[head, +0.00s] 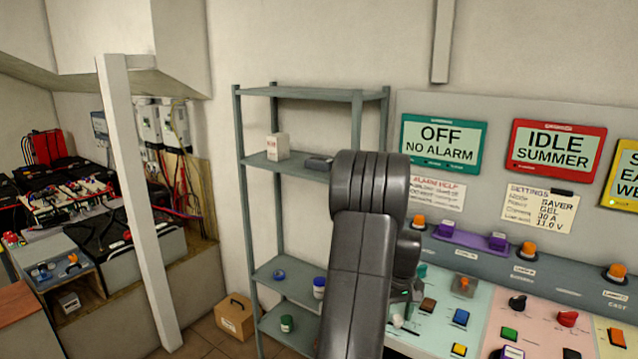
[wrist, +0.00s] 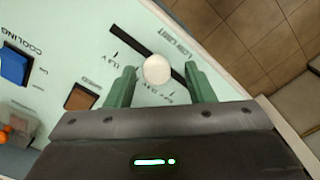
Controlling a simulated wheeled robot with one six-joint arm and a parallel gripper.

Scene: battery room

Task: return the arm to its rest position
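My arm (head: 360,270) stands in the middle of the head view, reaching down over the left end of the control panel. My gripper (wrist: 160,78) is open in the wrist view, with its two green fingers apart. A white round slider knob (wrist: 157,69) shows between the fingertips, with a gap on each side. The knob sits on a dark diagonal slot (wrist: 128,42) in the pale green panel (wrist: 75,45), beside lettering that reads LOW LIMIT. In the head view my gripper is mostly hidden behind my arm; only bits of green show.
A blue button (wrist: 15,65) and a brown button (wrist: 80,97) lie near the gripper. The sloped panel continues right with knobs and buttons. A grey shelf rack (head: 240,180) stands left of my arm, with a cardboard box (head: 236,316) on the floor beside it.

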